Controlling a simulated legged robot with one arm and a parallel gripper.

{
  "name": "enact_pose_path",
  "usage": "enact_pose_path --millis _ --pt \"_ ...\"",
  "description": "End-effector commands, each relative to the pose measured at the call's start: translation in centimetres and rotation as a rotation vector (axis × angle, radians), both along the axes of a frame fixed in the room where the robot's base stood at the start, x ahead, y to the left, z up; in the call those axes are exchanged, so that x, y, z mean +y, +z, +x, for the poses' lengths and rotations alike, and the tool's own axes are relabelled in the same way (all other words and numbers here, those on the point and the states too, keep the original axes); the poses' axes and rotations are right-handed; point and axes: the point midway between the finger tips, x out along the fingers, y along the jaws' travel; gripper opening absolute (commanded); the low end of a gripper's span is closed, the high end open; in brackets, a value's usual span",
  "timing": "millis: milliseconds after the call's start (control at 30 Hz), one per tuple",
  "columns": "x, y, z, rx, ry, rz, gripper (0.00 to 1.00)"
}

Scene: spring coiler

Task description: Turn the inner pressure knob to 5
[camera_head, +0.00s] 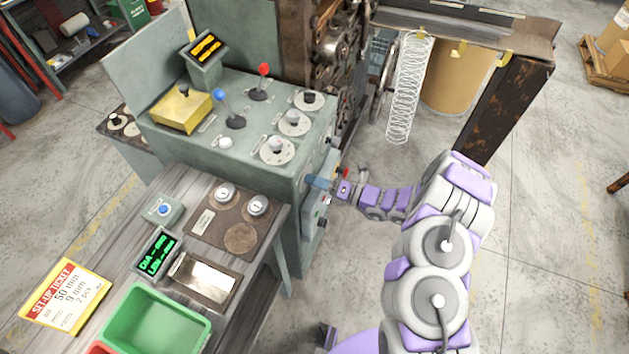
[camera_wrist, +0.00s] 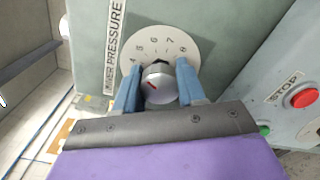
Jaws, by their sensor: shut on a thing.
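The inner pressure knob (camera_wrist: 160,84) is a round grey knob with a short red line on its face. It sits on a pale round dial (camera_wrist: 150,54) whose visible numbers run from 4 to 8, beside a vertical label (camera_wrist: 115,45) ending in "PRESSURE". My gripper (camera_wrist: 158,78) is shut on the knob, one blue finger on each side. The lower part of the dial is hidden by the knob and gripper, and I cannot tell the exact setting. In the head view my gripper (camera_head: 321,184) reaches the right side of the green machine (camera_head: 285,165); the knob is hidden there.
A red stop button (camera_wrist: 304,98) and a green button (camera_wrist: 264,130) are on the panel to the right in the wrist view. In the head view, a wooden bench (camera_head: 277,232) stands left of my arm. A coiled spring (camera_head: 409,88) hangs behind.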

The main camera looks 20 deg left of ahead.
Motion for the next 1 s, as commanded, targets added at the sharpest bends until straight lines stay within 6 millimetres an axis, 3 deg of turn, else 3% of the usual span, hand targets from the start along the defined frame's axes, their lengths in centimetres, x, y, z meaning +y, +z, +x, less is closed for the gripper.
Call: enact_pose_path --millis 600,633,867,1000 --pt "-0.27 -0.1 0.55 0.039 -0.015 0.0 0.09" --pt "-0.26 -0.1 0.55 0.039 -0.015 0.0 0.41" --pt "-0.08 -0.07 0.27 0.039 -0.01 0.001 0.64" --pt "0.12 -0.06 0.11 0.039 -0.006 0.0 0.65"
